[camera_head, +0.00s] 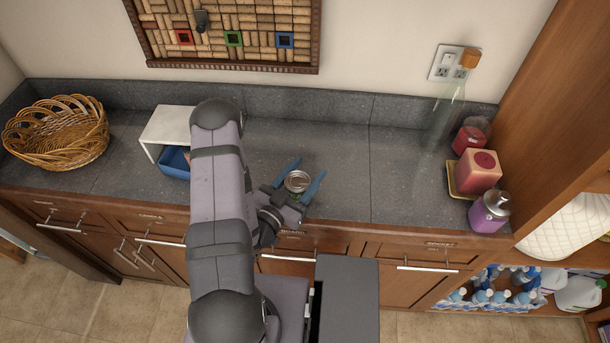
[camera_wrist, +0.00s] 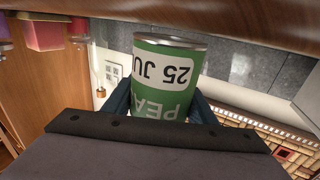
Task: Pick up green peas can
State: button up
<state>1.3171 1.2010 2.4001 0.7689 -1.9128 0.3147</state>
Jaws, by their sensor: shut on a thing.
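The green peas can (camera_head: 297,181) is between the blue fingers of my gripper (camera_head: 301,181), near the front edge of the grey counter. Its metal top faces up in the head view. In the wrist view the can (camera_wrist: 168,75) shows a green label with a white band and fills the space between the two fingers (camera_wrist: 163,105). My gripper is shut on the can. The can's base is hidden in the head view, so I cannot tell whether it touches the counter.
A wicker basket (camera_head: 58,133) stands at the left. A white stand (camera_head: 165,125) and a blue bin (camera_head: 175,163) are partly behind my arm. A glass bottle (camera_head: 447,115), a red jar (camera_head: 470,140), a pink container (camera_head: 478,172) and a purple bottle (camera_head: 489,212) stand right. The counter (camera_head: 385,180) between is clear.

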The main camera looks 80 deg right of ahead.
notch_tip(320, 180, up, 9)
jog(key=p, duration=0.3)
jog(key=shift+r, duration=0.15)
